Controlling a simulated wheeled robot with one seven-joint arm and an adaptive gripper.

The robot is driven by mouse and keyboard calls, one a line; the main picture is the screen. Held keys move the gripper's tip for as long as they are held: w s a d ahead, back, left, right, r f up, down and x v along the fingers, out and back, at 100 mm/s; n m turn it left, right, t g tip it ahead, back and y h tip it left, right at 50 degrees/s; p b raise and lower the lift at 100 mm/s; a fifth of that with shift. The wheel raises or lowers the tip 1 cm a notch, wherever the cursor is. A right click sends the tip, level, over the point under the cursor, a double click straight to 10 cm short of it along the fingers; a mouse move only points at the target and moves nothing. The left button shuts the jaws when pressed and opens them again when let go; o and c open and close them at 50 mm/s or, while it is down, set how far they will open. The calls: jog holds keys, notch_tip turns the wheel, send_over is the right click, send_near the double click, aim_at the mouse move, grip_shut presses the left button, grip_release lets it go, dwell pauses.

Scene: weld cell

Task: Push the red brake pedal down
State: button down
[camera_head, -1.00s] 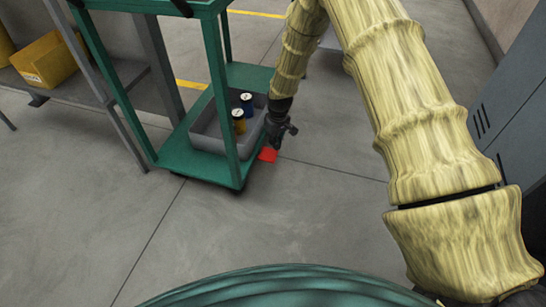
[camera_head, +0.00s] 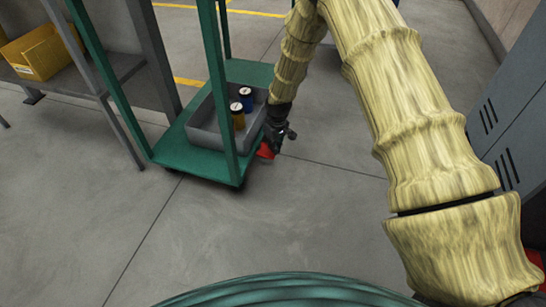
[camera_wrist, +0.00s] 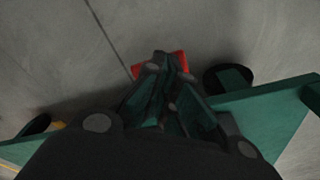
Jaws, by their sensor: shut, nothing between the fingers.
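The red brake pedal (camera_head: 265,152) sticks out low at the right side of the green cart (camera_head: 205,165), close to the floor. In the head view only a part of it shows beside my gripper (camera_head: 281,140). In the wrist view the pedal (camera_wrist: 183,60) shows as red edges around the tips of my gripper (camera_wrist: 166,66), which hides its middle. My gripper points down, shut and empty, right at the pedal. The fingertips overlap the pedal in view; whether they touch it I cannot tell.
A black caster (camera_wrist: 228,78) is close to my fingers. A yellow box (camera_head: 43,54) is on a shelf at left. The front floor is clear.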

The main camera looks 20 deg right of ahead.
jog(key=shift+f, duration=0.55)
jog(key=shift+f+b, duration=0.3)
jog(key=shift+f, duration=0.8)
jog(key=shift+r, duration=0.2)
jog(key=s+p, duration=0.2)
jog(key=d+p, duration=0.1)
jog(key=shift+s+r, duration=0.35)
jog(key=shift+s, duration=0.05)
jog(key=shift+r, duration=0.1)
